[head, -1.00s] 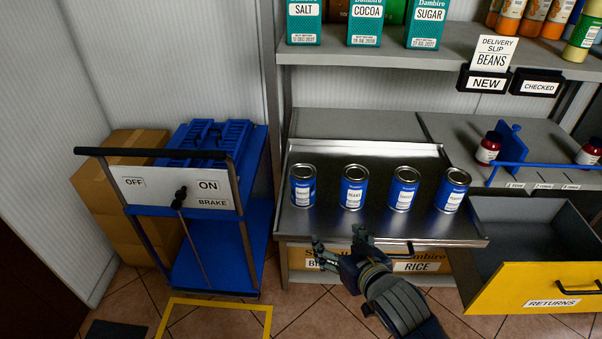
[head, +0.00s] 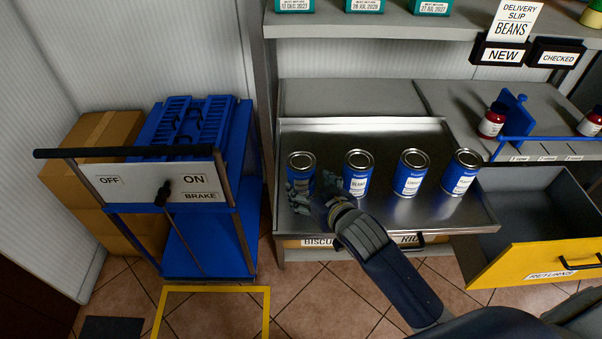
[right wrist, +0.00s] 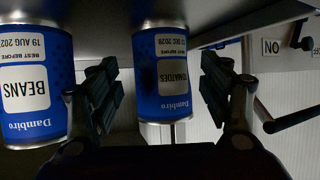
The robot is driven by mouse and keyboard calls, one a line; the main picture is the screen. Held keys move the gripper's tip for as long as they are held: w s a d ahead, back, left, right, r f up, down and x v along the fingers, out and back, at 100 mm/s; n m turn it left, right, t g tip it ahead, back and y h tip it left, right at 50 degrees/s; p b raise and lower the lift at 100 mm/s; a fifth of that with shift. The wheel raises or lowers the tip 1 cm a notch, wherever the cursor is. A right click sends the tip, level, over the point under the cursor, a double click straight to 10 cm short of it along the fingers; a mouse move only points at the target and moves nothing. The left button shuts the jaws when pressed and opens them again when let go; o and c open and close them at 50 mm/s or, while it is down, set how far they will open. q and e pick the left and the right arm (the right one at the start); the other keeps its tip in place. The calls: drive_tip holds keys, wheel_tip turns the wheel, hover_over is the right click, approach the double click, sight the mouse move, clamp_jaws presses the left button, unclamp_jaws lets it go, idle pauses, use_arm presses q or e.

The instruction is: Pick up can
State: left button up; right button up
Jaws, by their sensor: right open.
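Several blue cans with silver lids stand upright in a row on a metal tray (head: 400,127). The leftmost can (head: 301,170) reads TOMATOES in the right wrist view (right wrist: 160,82), which is upside down. The second can (head: 357,170) reads BEANS there (right wrist: 30,85). The third can (head: 410,173) and fourth can (head: 461,172) stand to the right, their labels too small to read surely. My right gripper (head: 313,194) is open at the leftmost can, one finger on each side of it; contact is unclear. My left gripper is not in view.
A yellow-fronted RETURNS drawer (head: 540,262) is open at right. A blue trolley (head: 200,230) with an ON/OFF brake panel stands at left, beside cardboard boxes (head: 85,150).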

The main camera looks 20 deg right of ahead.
drive_tip(key=shift+r+p+x, duration=0.1)
drive_tip(key=shift+p+x, duration=0.1)
drive_tip(key=shift+x, duration=1.3)
drive_tip(key=shift+r+p+x, duration=0.15)
drive_tip(key=shift+p+x, duration=0.05)
drive_tip(key=shift+x, duration=1.25)
drive_tip(key=shift+a, duration=0.15)
drive_tip(key=c, duration=1.1)
drive_tip(key=shift+r, duration=0.1)
drive_tip(key=shift+c, duration=0.6)
